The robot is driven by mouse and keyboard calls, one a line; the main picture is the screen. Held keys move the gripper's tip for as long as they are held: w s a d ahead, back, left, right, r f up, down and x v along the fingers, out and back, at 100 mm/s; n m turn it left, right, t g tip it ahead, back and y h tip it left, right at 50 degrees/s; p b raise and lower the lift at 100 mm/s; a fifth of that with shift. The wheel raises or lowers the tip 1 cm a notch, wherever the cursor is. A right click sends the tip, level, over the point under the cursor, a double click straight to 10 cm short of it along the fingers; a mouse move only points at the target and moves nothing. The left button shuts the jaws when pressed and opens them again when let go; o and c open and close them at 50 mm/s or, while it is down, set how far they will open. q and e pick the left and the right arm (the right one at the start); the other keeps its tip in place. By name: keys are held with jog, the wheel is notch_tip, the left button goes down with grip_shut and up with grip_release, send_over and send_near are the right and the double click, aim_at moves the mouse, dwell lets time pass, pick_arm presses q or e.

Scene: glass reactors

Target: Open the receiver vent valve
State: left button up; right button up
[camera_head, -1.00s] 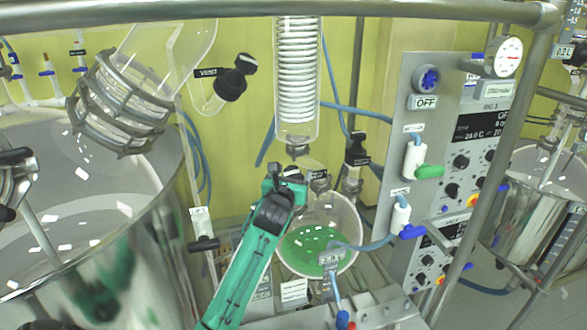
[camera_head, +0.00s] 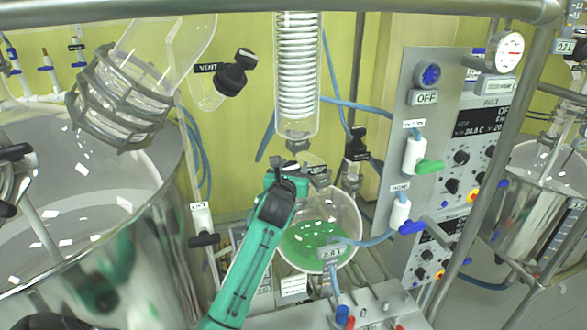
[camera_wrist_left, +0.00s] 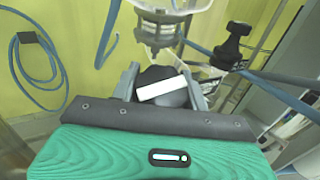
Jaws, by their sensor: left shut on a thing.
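The round glass receiver (camera_head: 345,215) holds green liquid and stands low in the middle of the head view. My left gripper (camera_head: 283,182) is at its upper left, near its neck under the coil condenser. In the left wrist view, the left gripper (camera_wrist_left: 162,84) has its fingers on both sides of a dark rounded knob (camera_wrist_left: 168,101) with a white tag, and is shut on it. The tag's writing cannot be read, and the gripper hides most of the knob in the head view.
The glass coil condenser (camera_head: 297,75) hangs just above the left gripper. A dark valve (camera_head: 355,145) stands to its right. A control panel (camera_head: 425,120) with green and blue handles is further right. A large steel vessel (camera_head: 150,240) fills the left. Blue hoses run around the receiver.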

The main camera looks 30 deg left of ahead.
pick_arm(q)
jog(key=shift+n+y, duration=0.3)
jog(key=shift+n, duration=0.1)
